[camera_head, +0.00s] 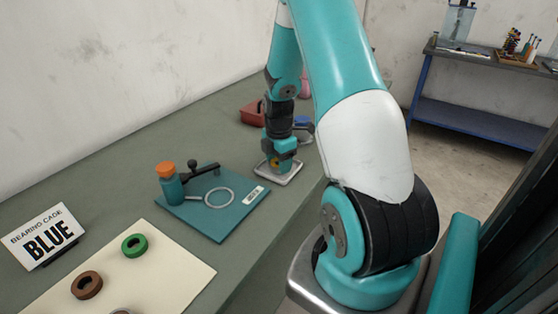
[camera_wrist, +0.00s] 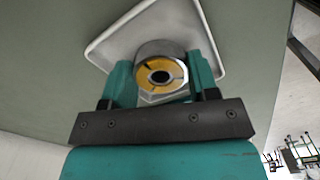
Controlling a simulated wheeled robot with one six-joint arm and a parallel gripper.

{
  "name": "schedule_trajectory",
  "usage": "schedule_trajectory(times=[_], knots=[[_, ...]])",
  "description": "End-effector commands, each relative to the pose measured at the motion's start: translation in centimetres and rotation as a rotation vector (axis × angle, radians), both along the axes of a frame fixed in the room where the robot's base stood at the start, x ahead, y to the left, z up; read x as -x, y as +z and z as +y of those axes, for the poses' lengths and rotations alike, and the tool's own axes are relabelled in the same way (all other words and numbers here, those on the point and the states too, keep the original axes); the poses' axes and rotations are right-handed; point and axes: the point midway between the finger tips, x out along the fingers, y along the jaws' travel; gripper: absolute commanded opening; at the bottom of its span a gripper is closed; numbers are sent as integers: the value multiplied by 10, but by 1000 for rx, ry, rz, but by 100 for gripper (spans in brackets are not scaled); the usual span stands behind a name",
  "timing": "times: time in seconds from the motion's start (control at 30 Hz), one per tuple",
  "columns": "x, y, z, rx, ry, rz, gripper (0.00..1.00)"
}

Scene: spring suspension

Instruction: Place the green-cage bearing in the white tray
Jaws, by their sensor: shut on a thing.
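My gripper (camera_head: 281,158) is low over the white tray (camera_head: 291,180) at the far end of the bench. In the wrist view its teal fingers (camera_wrist: 163,80) are shut on a grey ring-shaped part with a yellow face, a yellow-cage bearing (camera_wrist: 155,71). The tray's pale rim (camera_wrist: 100,48) lies around and behind it. I cannot tell whether the bearing touches the tray floor. A green ring (camera_head: 134,245) with a dark centre lies on the cream mat (camera_head: 172,275), far from my gripper; it may be the green-cage bearing.
A brown ring (camera_head: 87,285) and a cut-off ring (camera_head: 121,311) lie on the mat. A sign (camera_head: 46,237) reads "BEARING CAGE BLUE". A teal board (camera_head: 228,222) holds an orange-capped bottle (camera_head: 168,183) and a dark tool. A red bin (camera_head: 251,113) stands behind my gripper.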

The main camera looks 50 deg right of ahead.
Motion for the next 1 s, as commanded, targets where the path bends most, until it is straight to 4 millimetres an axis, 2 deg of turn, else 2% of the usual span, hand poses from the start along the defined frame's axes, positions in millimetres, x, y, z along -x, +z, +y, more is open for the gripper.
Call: schedule_trajectory(times=[0.13,0.17,0.2,0.57,0.67,1.0], knots=[[0,-3,0,0,0,0,21],[0,-4,0,0,0,0,56],[0,-3,0,0,0,0,65],[0,3,0,0,0,-1,65],[-1,16,-1,2,0,-3,65],[-1,89,-1,3,0,-4,65]])
